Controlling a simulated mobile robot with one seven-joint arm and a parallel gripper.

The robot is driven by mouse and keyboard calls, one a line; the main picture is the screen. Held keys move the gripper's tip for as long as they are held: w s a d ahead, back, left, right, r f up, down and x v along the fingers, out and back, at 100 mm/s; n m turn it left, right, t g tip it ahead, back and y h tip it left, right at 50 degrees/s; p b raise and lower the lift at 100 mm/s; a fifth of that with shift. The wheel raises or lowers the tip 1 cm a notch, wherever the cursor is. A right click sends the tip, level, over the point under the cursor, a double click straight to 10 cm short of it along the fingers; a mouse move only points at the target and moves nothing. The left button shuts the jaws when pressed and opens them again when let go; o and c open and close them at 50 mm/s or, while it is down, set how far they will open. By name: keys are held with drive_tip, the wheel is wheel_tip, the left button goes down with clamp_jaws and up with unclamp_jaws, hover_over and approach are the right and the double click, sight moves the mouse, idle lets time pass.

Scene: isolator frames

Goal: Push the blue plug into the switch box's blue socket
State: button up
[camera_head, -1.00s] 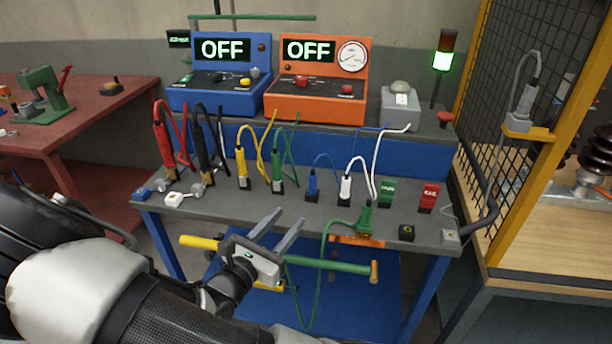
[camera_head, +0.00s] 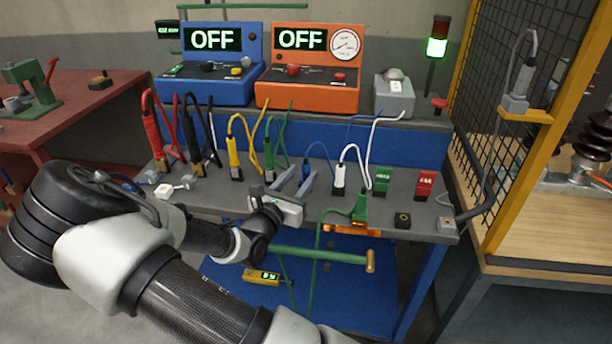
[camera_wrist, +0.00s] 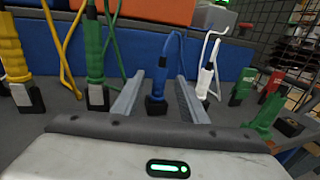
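The blue plug (camera_head: 306,170) stands upright in a black holder on the grey bench, with a thin blue cord looping from its top. In the wrist view the blue plug (camera_wrist: 160,78) shows between and beyond my two fingers. My gripper (camera_head: 297,178) is open and empty, its fingers pointing at the plug from the front. I cannot tell how far the fingertips are from it. A grey box (camera_head: 394,98) with a domed top stands on the raised shelf and may be the switch box. I cannot make out a blue socket.
Yellow (camera_head: 236,160), green (camera_head: 273,170) and white (camera_head: 339,178) plugs stand beside the blue one. Red and black plugs stand further left. Green (camera_head: 382,180) and red (camera_head: 425,184) blocks are at right. A wire cage (camera_head: 505,110) bounds the right side.

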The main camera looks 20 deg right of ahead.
sight(304, 171)
drive_tip(key=shift+b+x, duration=0.35)
drive_tip(key=shift+x, duration=1.55)
drive_tip(key=shift+r, duration=0.1)
clamp_jaws()
wheel_tip(304, 171, up, 10)
drive_tip(key=p, duration=0.3)
drive_tip(key=shift+p, duration=0.3)
